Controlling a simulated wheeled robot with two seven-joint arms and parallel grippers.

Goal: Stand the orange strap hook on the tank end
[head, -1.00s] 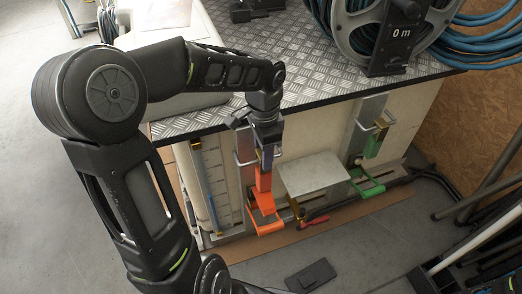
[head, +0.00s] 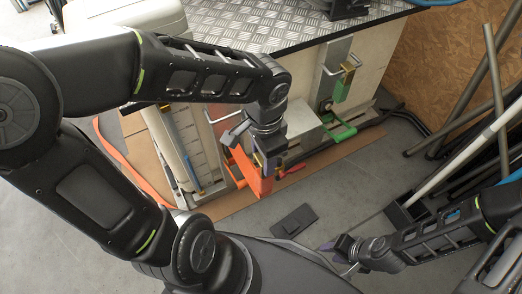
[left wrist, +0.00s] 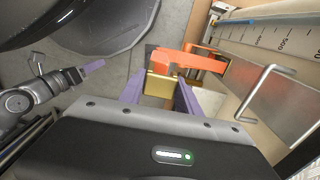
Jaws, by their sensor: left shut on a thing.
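My left gripper (head: 266,168) is shut on the orange strap hook (head: 246,172) and holds it in front of the tank end, near its lower left part. In the left wrist view, a gold block (left wrist: 158,85) sits between the purple fingers, with the orange hook (left wrist: 182,60) just beyond it. The tank (head: 300,72) is a pale box under a checker-plate top. The gripper hides part of the hook, and I cannot tell whether the hook touches the tank. My right gripper (head: 342,246) is away at the lower right; its finger opening is unclear.
A green hook (head: 340,131) stands at the tank's right side, below a metal bracket (head: 338,65). A red-handled tool (head: 291,170) lies at the tank's foot. A dark flat plate (head: 294,220) lies on the floor. Poles (head: 480,90) lean at the right. An orange strap (head: 125,160) runs at the left.

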